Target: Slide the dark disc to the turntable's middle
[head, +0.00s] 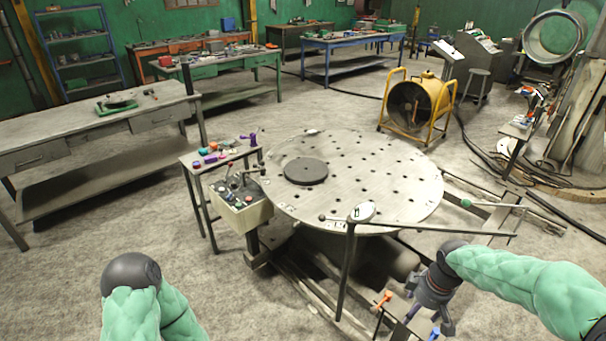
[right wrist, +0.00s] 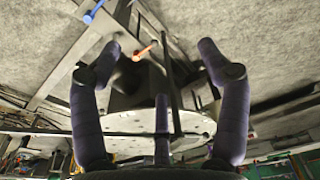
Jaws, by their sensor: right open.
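The dark disc (head: 306,171) lies flat on the round, perforated turntable (head: 400,205), left of its middle. My right gripper (head: 428,318) hangs low at the bottom right in the head view, in front of the turntable's near edge and well apart from the disc. In the right wrist view its purple-grey fingers (right wrist: 159,48) are spread wide with nothing between them. Part of the turntable's pale plate (right wrist: 125,122) shows there beyond the fingers; I cannot make out the disc. My left arm shows at the bottom left in the head view, but its gripper does not.
A dark post with a long bar (head: 440,228) crosses the turntable's near side. Clamps with orange (head: 383,298) and blue handles sit below it.

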